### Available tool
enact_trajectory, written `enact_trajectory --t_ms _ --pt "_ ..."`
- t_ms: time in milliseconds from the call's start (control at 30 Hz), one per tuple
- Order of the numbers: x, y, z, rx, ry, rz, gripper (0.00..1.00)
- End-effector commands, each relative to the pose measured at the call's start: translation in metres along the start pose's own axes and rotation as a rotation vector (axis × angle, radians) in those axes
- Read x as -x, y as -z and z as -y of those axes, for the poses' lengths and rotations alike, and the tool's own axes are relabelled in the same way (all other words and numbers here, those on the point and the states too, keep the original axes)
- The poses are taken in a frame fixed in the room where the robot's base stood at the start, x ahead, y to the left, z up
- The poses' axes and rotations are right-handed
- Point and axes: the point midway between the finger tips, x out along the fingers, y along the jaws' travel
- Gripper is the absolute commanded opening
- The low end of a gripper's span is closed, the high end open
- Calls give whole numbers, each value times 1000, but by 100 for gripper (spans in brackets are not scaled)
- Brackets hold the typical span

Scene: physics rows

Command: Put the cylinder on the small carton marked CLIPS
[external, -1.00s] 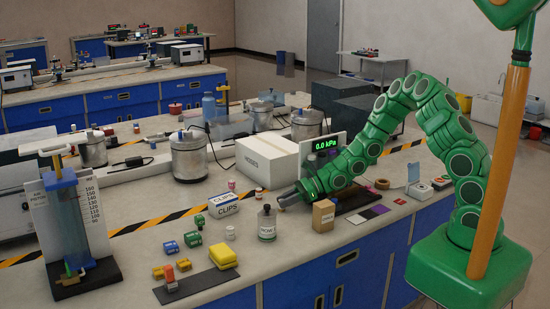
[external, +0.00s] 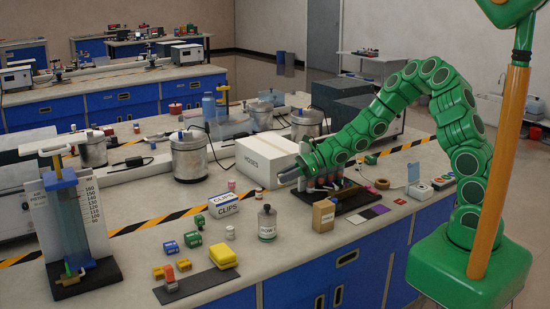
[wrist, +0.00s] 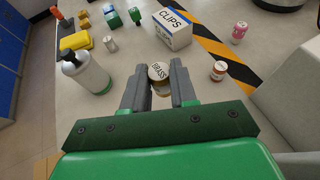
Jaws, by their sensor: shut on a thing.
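A small cylinder with a pale top marked BRASS (wrist: 158,72) is held between the two grey fingers of my gripper (wrist: 160,78) in the wrist view. In the external view my gripper (external: 286,177) is above the bench, in front of the HOSES box, and I cannot make out the cylinder there. The small white and blue carton marked CLIPS (external: 223,204) stands on the bench to the left of my gripper. It also shows at the top of the wrist view (wrist: 174,30), ahead of the fingers and apart from them. Its top is bare.
A bottle (external: 267,223) stands on the bench between the carton and a brown box (external: 323,216). The large HOSES box (external: 265,157) is behind my gripper.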

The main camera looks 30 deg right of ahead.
Motion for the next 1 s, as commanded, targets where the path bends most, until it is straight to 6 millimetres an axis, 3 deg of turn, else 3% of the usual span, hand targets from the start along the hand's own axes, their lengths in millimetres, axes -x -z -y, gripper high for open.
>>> enact_trajectory --t_ms 167,367,633,833,1000 --pt "-5 -20 -1 7 22 7 0" --pt "-22 -59 -8 6 75 16 0" --pt "-40 -105 -36 -18 102 11 0" --pt "-46 -121 -53 -35 97 3 0" --pt "-51 -125 -56 -41 93 2 0"
